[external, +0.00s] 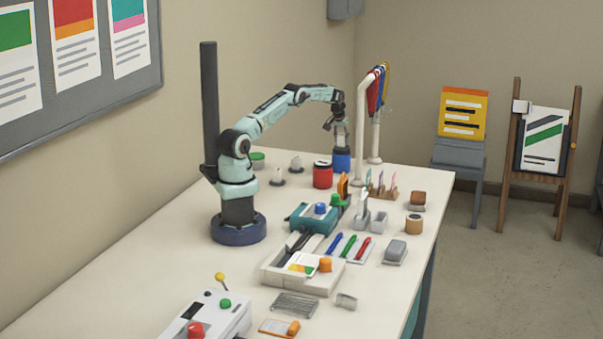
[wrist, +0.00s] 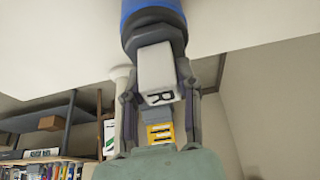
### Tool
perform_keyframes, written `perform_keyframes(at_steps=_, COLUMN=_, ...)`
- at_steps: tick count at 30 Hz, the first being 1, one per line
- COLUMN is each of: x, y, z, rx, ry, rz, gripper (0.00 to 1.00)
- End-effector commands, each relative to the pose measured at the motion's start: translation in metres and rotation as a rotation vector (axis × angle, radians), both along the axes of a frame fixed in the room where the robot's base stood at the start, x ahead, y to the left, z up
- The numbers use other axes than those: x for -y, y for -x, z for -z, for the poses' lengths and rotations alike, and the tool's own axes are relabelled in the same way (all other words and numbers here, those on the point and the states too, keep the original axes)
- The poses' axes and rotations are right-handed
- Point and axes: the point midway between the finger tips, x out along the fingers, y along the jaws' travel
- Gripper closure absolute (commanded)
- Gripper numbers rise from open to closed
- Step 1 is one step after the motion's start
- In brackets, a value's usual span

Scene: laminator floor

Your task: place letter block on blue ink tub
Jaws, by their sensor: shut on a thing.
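The letter block (wrist: 156,72) is white with a black letter R, seen in the wrist view. My gripper (wrist: 157,82) is shut on it, with one finger on each side. The blue ink tub (wrist: 152,14) appears right beyond the block at the top of the wrist view. In the external view the blue ink tub (external: 342,161) stands at the back of the table, and my gripper (external: 340,129) points down just above it. The block is too small to make out there. I cannot tell whether block and tub touch.
A red tub (external: 322,174) stands just left of the blue one. A white post rack (external: 361,130) with coloured loops rises close on the right. A green-lidded item (external: 257,160) is further left. Several tools and trays fill the table's front.

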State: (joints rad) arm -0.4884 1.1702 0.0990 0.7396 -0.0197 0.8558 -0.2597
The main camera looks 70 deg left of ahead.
Motion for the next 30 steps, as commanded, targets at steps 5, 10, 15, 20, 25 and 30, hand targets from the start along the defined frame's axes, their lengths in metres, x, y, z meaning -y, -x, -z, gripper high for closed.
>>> perform_keyframes(at_steps=5, x=0.000, y=-0.001, z=-0.002, rx=0.004, ry=-0.003, rz=0.000, gripper=1.00)
perform_keyframes(at_steps=10, x=0.000, y=0.000, z=0.002, rx=0.002, ry=-0.002, rz=0.000, gripper=0.59)
perform_keyframes(at_steps=15, x=0.000, y=0.000, z=0.002, rx=0.001, ry=-0.001, rz=0.000, gripper=0.42)
perform_keyframes(at_steps=20, x=0.000, y=0.000, z=0.001, rx=0.001, ry=-0.001, rz=0.000, gripper=0.42)
perform_keyframes(at_steps=25, x=0.002, y=0.002, z=-0.011, rx=0.004, ry=-0.003, rz=0.000, gripper=0.42)
perform_keyframes(at_steps=30, x=0.012, y=0.011, z=-0.045, rx=0.005, ry=-0.004, rz=0.001, gripper=0.42)
